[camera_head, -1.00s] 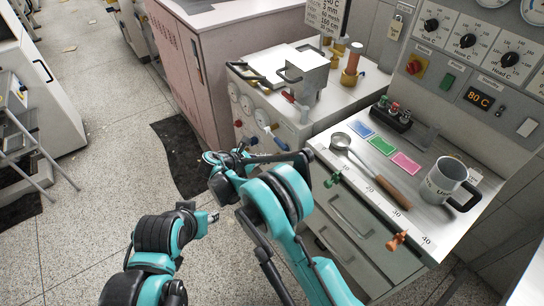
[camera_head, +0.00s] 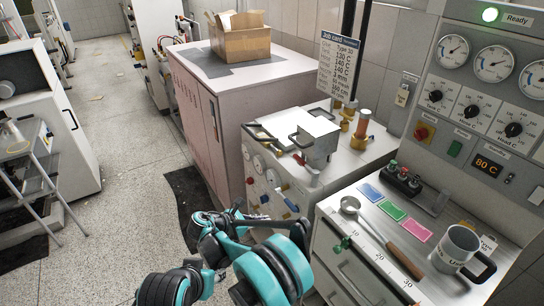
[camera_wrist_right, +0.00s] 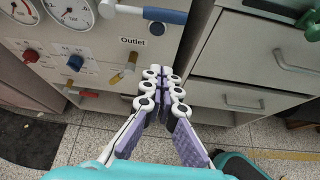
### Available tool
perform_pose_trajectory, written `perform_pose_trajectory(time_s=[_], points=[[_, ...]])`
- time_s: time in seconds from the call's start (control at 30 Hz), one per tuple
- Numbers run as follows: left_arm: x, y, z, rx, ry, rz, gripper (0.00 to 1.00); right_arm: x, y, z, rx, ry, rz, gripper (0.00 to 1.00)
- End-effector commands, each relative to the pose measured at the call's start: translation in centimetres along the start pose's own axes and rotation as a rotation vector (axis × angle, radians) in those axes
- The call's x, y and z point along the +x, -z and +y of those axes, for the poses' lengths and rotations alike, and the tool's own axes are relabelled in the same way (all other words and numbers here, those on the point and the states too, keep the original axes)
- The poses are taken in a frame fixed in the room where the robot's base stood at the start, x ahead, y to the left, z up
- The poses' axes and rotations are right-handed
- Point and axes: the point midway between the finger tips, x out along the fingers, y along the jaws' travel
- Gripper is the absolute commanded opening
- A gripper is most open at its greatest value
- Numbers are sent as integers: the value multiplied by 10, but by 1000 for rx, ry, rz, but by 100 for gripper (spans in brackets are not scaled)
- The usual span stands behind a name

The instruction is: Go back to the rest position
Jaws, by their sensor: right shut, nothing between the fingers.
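My right gripper (camera_head: 232,214) is in front of the small cabinet with gauges, over the floor side, low in the head view. In the right wrist view its fingers (camera_wrist_right: 163,98) are together, shut and empty. They point toward the cabinet front with the outlet (camera_wrist_right: 133,41), and nothing appears to touch them. My right arm's teal and black links come up from the bottom middle. Links at the bottom left are probably my left arm; no left fingers can be made out.
The workbench (camera_head: 335,262) on the right holds a ladle (camera_head: 375,232), coloured cards and a mug (camera_head: 455,246). The gauge cabinet (camera_head: 262,160) carries a metal container (camera_head: 316,138). A cardboard box (camera_head: 240,38) sits on the pink cabinet (camera_head: 192,112). Open floor (camera_head: 125,180) lies left.

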Motion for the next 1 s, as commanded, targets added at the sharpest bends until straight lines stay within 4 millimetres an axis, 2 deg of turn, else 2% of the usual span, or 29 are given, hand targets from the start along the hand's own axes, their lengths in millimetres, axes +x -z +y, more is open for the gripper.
perform_pose_trajectory(time_s=[0.07,0.17,0.27,0.37,0.5,0.7,0.83,1.0], points=[[0,0,0,0,0,0,40,0,-1,0,3,1,2,0],[0,0,0,0,0,0,40,2,-14,-4,38,4,22,0],[0,0,0,0,0,0,40,7,-42,-16,131,14,73,0],[0,0,0,0,0,0,40,12,-78,-37,280,31,152,0],[0,0,0,0,0,0,40,14,-125,-79,525,67,269,0],[0,0,0,0,0,0,40,8,-171,-150,899,143,422,0],[0,0,0,0,0,0,40,-1,-187,-200,1156,204,512,0],[0,0,0,0,0,0,40,-17,-192,-262,1506,297,619,0]])
